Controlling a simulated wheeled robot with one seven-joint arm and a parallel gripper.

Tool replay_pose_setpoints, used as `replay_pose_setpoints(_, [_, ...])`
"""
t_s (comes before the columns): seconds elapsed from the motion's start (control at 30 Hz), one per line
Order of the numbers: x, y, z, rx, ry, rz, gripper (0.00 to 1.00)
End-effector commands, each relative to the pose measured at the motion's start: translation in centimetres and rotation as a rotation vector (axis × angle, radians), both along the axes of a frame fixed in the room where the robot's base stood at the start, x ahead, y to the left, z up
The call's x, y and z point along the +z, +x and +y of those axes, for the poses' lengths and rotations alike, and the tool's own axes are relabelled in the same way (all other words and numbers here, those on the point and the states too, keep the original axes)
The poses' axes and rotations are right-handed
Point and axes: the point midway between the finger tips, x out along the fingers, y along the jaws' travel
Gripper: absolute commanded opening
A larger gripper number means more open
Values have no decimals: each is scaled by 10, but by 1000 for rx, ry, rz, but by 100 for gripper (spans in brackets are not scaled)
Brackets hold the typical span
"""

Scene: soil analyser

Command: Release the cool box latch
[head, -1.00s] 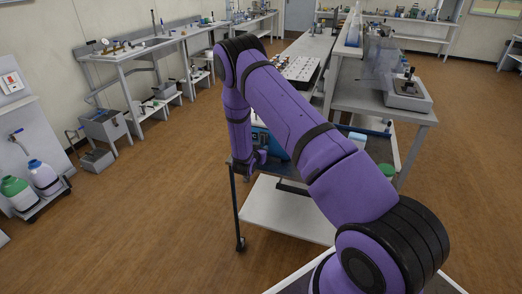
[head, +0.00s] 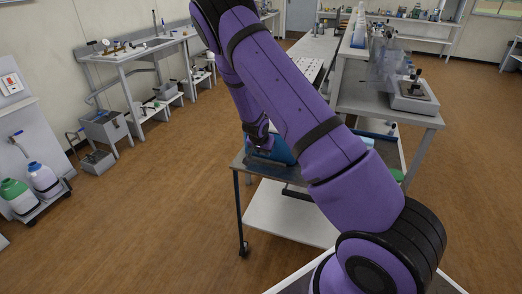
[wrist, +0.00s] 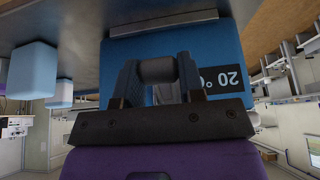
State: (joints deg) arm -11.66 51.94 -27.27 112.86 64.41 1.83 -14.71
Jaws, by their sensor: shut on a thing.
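The cool box (wrist: 200,55) is blue with a dark temperature label (wrist: 225,78) and appears upside down in the wrist view. In the head view the cool box (head: 281,152) sits near the cart's left end, partly behind my arm. My gripper (wrist: 158,76) is at the face of the box, its two dark fingers shut on a grey rounded piece, which looks like the latch (wrist: 157,69). I cannot tell whether the latch has turned. In the head view my gripper's tips are hidden by my arm and the box.
The cart has a lower white shelf (head: 290,215). In the wrist view two light blue blocks (wrist: 33,70) (wrist: 60,92) stand to the left of the box. A bench with a balance-like instrument (head: 413,96) is at right. The floor left of the cart is clear.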

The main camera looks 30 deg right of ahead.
Motion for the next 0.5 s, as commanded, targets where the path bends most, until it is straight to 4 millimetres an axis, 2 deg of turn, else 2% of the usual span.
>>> replay_pose_setpoints(0.2, [10, -9, 0, 1, 115, 89, 0])
replay_pose_setpoints(0.5, [21, -11, -2, 1, 265, 204, 0])
